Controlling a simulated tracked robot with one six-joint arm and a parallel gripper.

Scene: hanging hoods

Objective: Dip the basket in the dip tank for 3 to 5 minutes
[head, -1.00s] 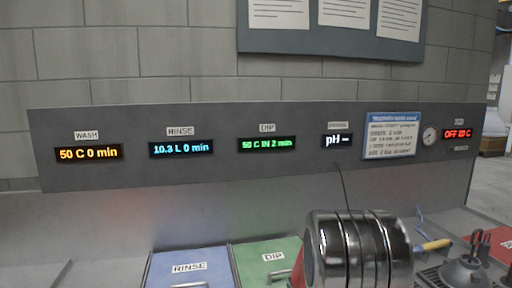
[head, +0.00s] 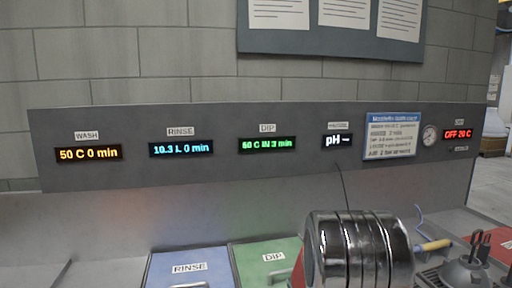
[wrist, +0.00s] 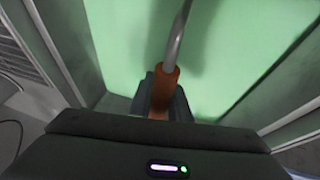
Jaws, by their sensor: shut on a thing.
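In the wrist view my gripper (wrist: 163,100) is shut on an orange-brown grip on a bent metal rod (wrist: 178,38). The rod runs away from the jaws over the pale green inside of a tank (wrist: 110,45). The basket itself cannot be made out. In the head view a green panel labelled DIP (head: 262,258) lies at the bottom, partly cut off and partly behind my arm. The DIP display (head: 267,144) glows green and shows a temperature, IN and a minute count that looks like 2 or 3; its digits are blurred. My gripper is outside the head view.
A blue panel labelled RINSE (head: 180,270) is left of the green one. The WASH display (head: 88,153) reads 50 C 0 min. A yellow-handled tool (head: 434,245) and a dark stand (head: 464,270) are at the right. Tank walls flank my gripper in the wrist view.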

